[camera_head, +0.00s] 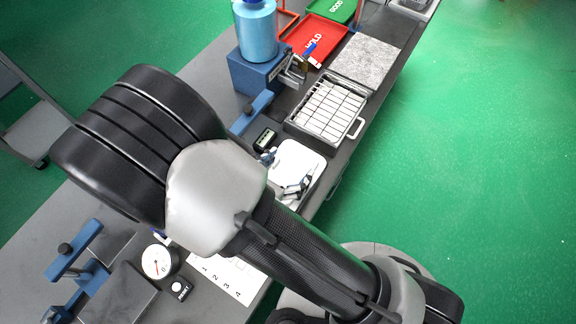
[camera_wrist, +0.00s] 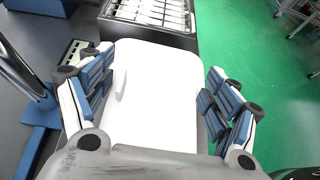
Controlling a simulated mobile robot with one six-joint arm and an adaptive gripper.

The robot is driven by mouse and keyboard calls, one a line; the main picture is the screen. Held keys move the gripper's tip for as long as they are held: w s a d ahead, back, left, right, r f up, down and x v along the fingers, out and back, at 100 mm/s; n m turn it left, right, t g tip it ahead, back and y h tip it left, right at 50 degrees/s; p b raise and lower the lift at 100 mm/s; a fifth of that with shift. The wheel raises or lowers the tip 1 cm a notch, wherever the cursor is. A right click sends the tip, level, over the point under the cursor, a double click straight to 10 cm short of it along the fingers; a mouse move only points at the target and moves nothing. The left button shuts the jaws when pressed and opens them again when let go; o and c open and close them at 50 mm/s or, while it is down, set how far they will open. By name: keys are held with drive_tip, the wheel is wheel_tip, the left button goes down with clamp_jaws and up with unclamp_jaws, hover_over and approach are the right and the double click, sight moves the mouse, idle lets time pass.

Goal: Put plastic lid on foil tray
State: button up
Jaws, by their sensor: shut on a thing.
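The white plastic lid (camera_wrist: 155,95) fills the middle of the wrist view, a flat rounded panel with a small raised ridge near its left side. My gripper (camera_wrist: 162,95) has one blue-padded finger at the lid's left and one at its right, shut on it. In the head view the lid (camera_head: 301,156) shows near the bench's right edge, with my gripper (camera_head: 284,172) over its near part. I cannot make out the foil tray; the lid and my arm may hide it.
A grey-framed container with a wire grid (camera_head: 330,108) stands just beyond the lid. A blue fixture (camera_head: 252,70), a small dark meter (camera_head: 265,139) and a dial gauge (camera_head: 158,261) are on the bench. Red (camera_head: 318,36) and green trays lie farther off. Green floor is free at right.

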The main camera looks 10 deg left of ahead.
drive_tip(key=o, duration=0.7)
drive_tip(key=shift+o, duration=0.2)
drive_tip(key=v, duration=1.2)
